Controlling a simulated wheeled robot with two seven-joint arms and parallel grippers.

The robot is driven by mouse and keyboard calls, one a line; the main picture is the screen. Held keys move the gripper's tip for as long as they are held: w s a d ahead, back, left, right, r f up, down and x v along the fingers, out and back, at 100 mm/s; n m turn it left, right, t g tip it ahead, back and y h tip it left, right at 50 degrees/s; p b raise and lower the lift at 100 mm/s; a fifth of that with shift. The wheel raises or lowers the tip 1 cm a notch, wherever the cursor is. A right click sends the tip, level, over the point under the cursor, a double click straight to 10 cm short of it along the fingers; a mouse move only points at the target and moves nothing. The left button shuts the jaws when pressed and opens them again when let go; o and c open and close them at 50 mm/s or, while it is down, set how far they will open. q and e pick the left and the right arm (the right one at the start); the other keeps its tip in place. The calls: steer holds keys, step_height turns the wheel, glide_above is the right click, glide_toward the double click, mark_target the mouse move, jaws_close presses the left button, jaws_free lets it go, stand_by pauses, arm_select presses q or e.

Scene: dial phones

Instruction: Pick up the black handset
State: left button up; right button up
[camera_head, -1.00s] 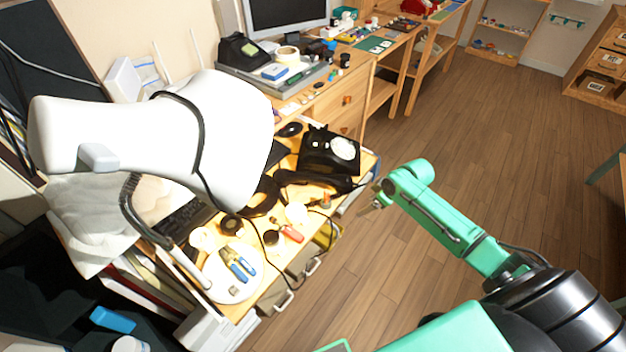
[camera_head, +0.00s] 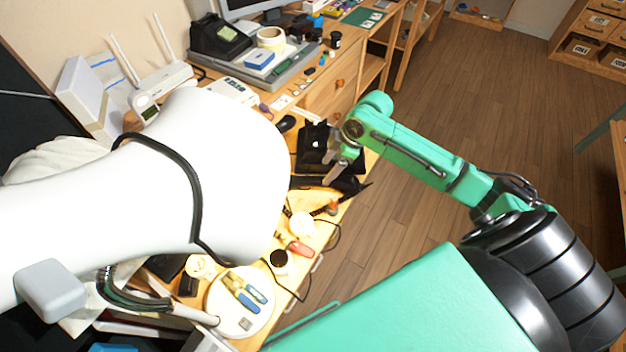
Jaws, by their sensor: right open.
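The black handset (camera_head: 322,184) lies on the cluttered wooden desk, just in front of the black dial phone (camera_head: 311,146). The large white lamp covers the desk to the left of it and may hide the handset's left end. My right gripper (camera_head: 333,166), on the green arm from the right, is above the near side of the phone, close to the handset. It is open and empty, with its fingers pointing down and left. It overlaps part of the phone, and I cannot tell whether it touches anything. My left gripper is out of view.
The white lamp (camera_head: 215,170) with a black cord fills the left of the view. Open floor (camera_head: 430,220) is to the right.

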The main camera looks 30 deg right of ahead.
mark_target(316, 179)
steer(key=x, duration=0.3)
steer(key=shift+w+a+f, duration=0.1)
steer(key=shift+w+f, duration=0.1)
steer(key=shift+f, duration=0.15)
steer(key=x, duration=0.5)
steer(key=shift+w+f, duration=0.15)
steer(key=shift+w, duration=0.15)
steer(key=shift+w+f, duration=0.1)
steer(key=shift+f, duration=0.05)
steer(key=shift+c, duration=0.9)
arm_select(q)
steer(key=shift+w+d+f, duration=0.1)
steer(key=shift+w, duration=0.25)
arm_select(e)
jaws_close()
